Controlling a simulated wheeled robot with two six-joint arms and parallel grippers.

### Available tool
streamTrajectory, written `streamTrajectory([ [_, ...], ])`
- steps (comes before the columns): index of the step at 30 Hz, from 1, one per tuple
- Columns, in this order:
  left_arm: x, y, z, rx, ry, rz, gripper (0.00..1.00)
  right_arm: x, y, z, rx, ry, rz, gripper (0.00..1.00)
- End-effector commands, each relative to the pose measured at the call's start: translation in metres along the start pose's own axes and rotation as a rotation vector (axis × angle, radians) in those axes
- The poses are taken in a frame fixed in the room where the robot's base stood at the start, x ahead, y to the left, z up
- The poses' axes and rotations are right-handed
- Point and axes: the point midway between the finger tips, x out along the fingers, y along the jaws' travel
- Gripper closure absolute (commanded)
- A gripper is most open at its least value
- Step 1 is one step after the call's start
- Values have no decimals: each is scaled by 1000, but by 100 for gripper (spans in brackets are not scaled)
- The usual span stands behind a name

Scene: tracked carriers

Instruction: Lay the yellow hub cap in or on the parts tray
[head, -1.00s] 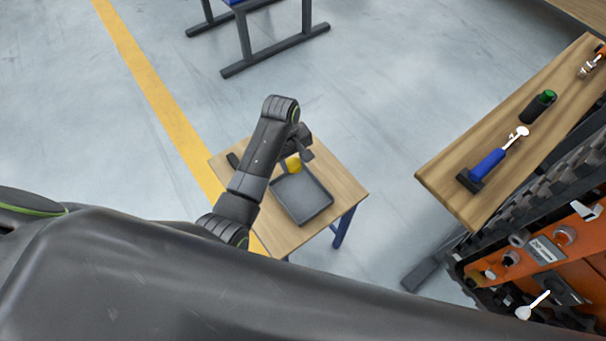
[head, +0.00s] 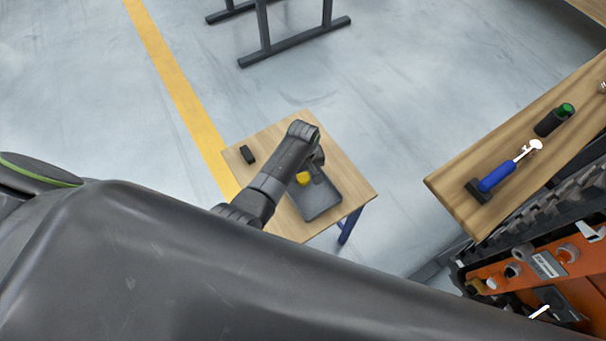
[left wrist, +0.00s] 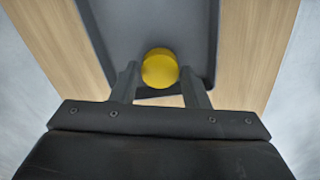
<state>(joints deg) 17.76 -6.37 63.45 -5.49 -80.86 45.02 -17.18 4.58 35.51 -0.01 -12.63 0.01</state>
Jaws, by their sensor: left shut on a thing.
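The yellow hub cap (head: 303,179) is a small round yellow piece over the near left part of the parts tray. It also shows in the left wrist view (left wrist: 160,69), between my fingertips. My left gripper (head: 312,174) is shut on it; the fingers show in the left wrist view (left wrist: 160,82). The grey parts tray (head: 322,205) lies on the small wooden table. In the left wrist view, the tray (left wrist: 150,20) lies under and beyond the cap. I cannot tell whether the cap touches the tray floor. My right gripper is not in view.
The small wooden table (head: 270,138) holds a small black block (head: 247,154) at its far left. A wooden bench (head: 470,185) at the right holds a blue-handled tool (head: 497,177) and a green-and-black cylinder (head: 553,120). Open floor lies between table and bench.

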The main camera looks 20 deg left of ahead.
Motion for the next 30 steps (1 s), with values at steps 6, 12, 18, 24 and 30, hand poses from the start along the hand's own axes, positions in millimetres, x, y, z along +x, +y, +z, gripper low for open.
streamTrajectory([
  [6,10,0,-1,-1,1,1,81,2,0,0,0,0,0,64],
  [12,11,0,0,-1,1,1,81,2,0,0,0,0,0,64],
  [18,11,0,-1,-1,1,1,39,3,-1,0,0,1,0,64],
  [24,11,0,0,-1,1,1,37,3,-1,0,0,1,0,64],
  [30,6,0,0,-1,1,1,37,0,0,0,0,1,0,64],
])
